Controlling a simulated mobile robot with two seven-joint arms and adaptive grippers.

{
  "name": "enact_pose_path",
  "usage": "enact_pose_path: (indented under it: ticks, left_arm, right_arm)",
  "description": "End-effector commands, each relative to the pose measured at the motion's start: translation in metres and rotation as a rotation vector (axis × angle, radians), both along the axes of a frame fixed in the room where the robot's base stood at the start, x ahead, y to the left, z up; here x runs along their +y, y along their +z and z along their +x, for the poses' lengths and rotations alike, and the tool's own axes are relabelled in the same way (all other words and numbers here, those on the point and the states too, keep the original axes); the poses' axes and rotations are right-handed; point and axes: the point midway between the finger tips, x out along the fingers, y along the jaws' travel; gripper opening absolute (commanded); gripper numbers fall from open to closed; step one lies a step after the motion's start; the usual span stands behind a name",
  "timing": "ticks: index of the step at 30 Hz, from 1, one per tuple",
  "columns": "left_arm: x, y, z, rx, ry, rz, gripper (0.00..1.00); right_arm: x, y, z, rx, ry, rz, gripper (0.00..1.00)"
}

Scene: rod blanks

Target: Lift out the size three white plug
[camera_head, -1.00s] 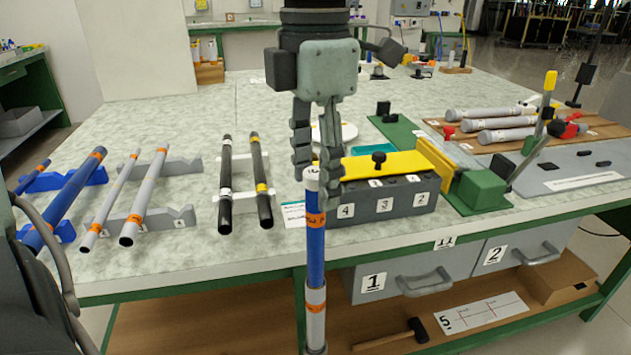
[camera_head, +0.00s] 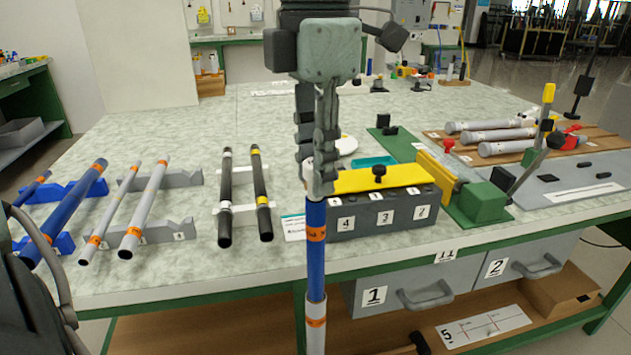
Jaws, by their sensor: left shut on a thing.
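My left gripper (camera_head: 321,187) hangs fingers-down in the middle of the view. It is shut on the white plug at the top end of an upright blue tube (camera_head: 316,268). The fingers hide nearly all of the plug. I cannot tell whether the plug is still seated in the tube. The tube has an orange band (camera_head: 315,234) near its top, and a white sleeve with another orange band lies lower down. The tube stands in front of the bench edge. My right gripper is not in view.
Right behind the tube stands a grey numbered box (camera_head: 352,233) with a yellow lid (camera_head: 350,182). Blue, grey and black rods lie on cradles at the left. A green-and-yellow fixture (camera_head: 484,198) stands at the right. Drawers (camera_head: 410,292) sit below the bench top.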

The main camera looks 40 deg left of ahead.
Motion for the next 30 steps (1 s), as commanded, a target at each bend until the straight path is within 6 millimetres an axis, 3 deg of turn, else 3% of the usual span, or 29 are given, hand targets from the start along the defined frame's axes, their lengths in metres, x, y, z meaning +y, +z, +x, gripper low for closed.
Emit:
enact_pose_path:
  ticks: [2, 12, 16, 21, 30]
  left_arm:
    - [-0.001, 0.015, -0.002, -0.005, -0.001, 0.001, 0.12]
    - [-0.015, 0.058, -0.078, -0.007, -0.002, 0.000, 0.12]
    - [-0.019, 0.070, -0.098, -0.004, -0.001, 0.000, 0.12]
    - [-0.021, 0.079, -0.112, -0.002, 0.000, 0.001, 0.12]
    - [-0.022, 0.080, -0.115, 0.000, -0.001, -0.001, 0.12]
  right_arm:
    - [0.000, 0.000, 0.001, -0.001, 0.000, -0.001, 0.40]
    - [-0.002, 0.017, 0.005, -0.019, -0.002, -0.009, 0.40]
    - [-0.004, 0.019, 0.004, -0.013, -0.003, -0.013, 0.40]
    - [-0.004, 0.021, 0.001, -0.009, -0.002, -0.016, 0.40]
    - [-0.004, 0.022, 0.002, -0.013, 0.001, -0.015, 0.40]
